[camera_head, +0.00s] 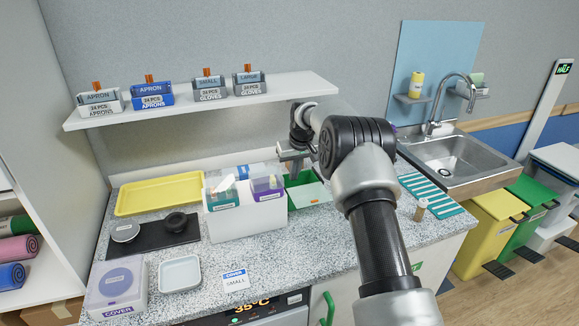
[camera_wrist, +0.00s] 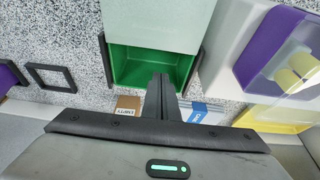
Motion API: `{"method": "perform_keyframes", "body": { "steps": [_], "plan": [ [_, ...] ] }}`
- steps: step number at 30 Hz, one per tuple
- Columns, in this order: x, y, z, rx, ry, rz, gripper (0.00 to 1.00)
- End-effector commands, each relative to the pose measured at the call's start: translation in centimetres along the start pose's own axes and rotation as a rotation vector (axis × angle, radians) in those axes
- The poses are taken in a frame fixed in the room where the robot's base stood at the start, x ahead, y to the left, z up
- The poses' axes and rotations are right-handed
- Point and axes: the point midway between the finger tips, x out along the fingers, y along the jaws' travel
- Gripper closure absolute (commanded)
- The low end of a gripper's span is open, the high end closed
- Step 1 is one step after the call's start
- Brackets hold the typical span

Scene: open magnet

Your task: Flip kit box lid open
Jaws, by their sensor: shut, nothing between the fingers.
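The kit box (camera_head: 300,178) is a green open-topped box on the counter, right of the white holder. Its pale green lid (camera_head: 312,194) shows on the near side of the box in the head view. In the wrist view the lid (camera_wrist: 160,25) spans the top of the picture, and the green inside of the box (camera_wrist: 130,65) is exposed below its edge. My gripper (camera_head: 293,156) is above the far side of the box. In the wrist view its fingers (camera_wrist: 158,82) are together and empty, overlapping the box opening. I cannot tell whether they touch the box.
A white holder (camera_head: 245,222) with teal and purple tubs stands close to the left of the box. A blue-and-white packet (camera_wrist: 203,112) and a brown EMPTY tag (camera_wrist: 128,106) lie close by. A wall shelf (camera_head: 205,104) is above. A striped teal mat (camera_head: 432,194) lies right.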

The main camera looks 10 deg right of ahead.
Motion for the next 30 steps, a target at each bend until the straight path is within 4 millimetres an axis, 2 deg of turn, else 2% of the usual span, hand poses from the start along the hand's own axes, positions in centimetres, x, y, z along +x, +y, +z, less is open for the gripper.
{"method": "perform_keyframes", "body": {
  "steps": [4, 8, 21, 25, 30],
  "plan": [
    [-1.0, 0.0, -0.1, 0.0, 0.004, 0.0, 1.0],
    [-3.3, 0.0, -0.2, 0.0, 0.005, 0.001, 1.0],
    [-13.8, 0.1, -0.1, 0.001, 0.001, 0.001, 1.0],
    [-15.7, 0.1, 0.0, 0.001, -0.001, 0.001, 1.0],
    [-17.0, 0.1, 0.1, 0.001, -0.004, 0.0, 1.0]
  ]
}}
